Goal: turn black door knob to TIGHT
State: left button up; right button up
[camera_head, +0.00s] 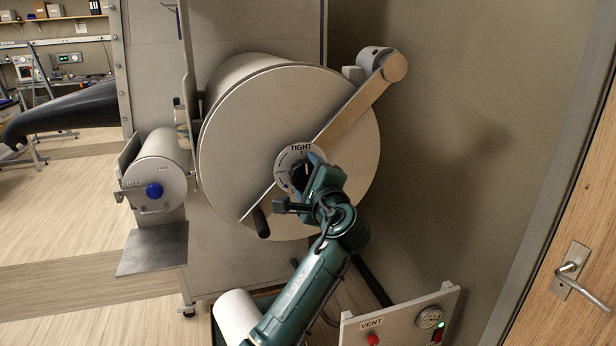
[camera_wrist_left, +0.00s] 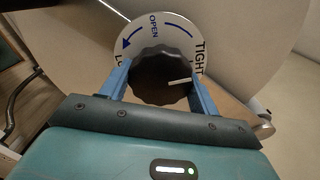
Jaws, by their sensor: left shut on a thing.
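The black door knob (camera_head: 296,178) sits at the middle of the large round door (camera_head: 235,140), largely hidden behind my gripper in the head view. My left gripper (camera_head: 308,170) is shut on the knob. In the left wrist view its blue fingers (camera_wrist_left: 160,80) are on either side of the scalloped black knob (camera_wrist_left: 155,68). A white dial plate (camera_wrist_left: 178,27) behind the knob reads OPEN, TIGHT and a partly hidden word starting with L. The knob's white pointer line (camera_wrist_left: 180,82) points right, toward the TIGHT side. My right gripper is not in view.
A diagonal bar (camera_head: 345,118) crosses the door, with a black handle (camera_head: 261,222) at its lower end. A smaller port with a blue knob (camera_head: 154,190) is at left, above a shelf (camera_head: 153,248). A VENT panel (camera_head: 400,322) stands at lower right.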

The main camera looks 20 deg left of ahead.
pick_arm(q)
jog(key=shift+r+m, duration=0.1)
jog(key=shift+m, duration=0.5)
jog(key=o, duration=1)
jog(key=b+v, duration=0.3)
jog(key=v, duration=1)
jog(key=shift+s+d, duration=0.1)
